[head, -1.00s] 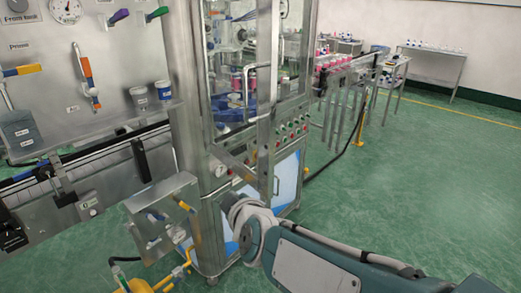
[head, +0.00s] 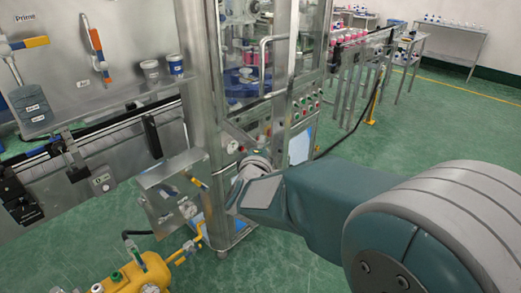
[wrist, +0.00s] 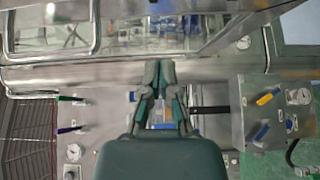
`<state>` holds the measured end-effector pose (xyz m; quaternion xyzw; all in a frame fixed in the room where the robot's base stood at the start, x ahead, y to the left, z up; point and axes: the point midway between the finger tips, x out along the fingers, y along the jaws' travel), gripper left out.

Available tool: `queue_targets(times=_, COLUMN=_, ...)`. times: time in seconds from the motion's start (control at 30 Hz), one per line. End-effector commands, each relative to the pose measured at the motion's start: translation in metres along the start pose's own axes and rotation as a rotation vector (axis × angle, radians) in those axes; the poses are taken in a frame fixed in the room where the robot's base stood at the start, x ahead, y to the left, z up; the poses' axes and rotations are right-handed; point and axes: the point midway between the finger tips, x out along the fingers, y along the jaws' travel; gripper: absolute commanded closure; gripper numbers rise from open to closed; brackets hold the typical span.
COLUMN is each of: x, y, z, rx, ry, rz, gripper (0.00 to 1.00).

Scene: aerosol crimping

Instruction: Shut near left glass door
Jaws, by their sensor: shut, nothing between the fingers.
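The near left glass door (head: 284,48) is a metal-framed pane with an upright tubular handle on the tall steel machine in the head view. It stands ajar, and its bottom rail slants out from the machine front. In the wrist view, my gripper (wrist: 160,70) is shut and empty, with its fingertips at a horizontal steel frame bar (wrist: 60,76) below the glass. I cannot tell whether they touch it. In the head view, my arm hides the gripper, low in front of the machine. A slanting metal rail (wrist: 240,32) shows right of the fingertips.
A small control box (head: 170,190) juts out left of my arm. A yellow tank (head: 135,277) stands on the floor below it. A conveyor (head: 100,150) runs along the left. Buttons (head: 305,106) line the machine's right front. Green floor (head: 420,135) is clear at the right.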

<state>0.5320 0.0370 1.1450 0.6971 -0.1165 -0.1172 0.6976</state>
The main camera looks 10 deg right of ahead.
Motion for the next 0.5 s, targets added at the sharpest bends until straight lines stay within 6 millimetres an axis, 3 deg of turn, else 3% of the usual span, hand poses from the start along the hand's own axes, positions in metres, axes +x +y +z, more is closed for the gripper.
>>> queue_targets(times=0.23, x=0.048, y=-0.001, z=-0.001, rx=0.0, ry=-0.001, rz=-0.001, gripper=1.0)
queue_targets(times=0.5, x=0.07, y=0.0, z=0.025, rx=0.002, ry=0.0, rz=0.0, gripper=1.0)
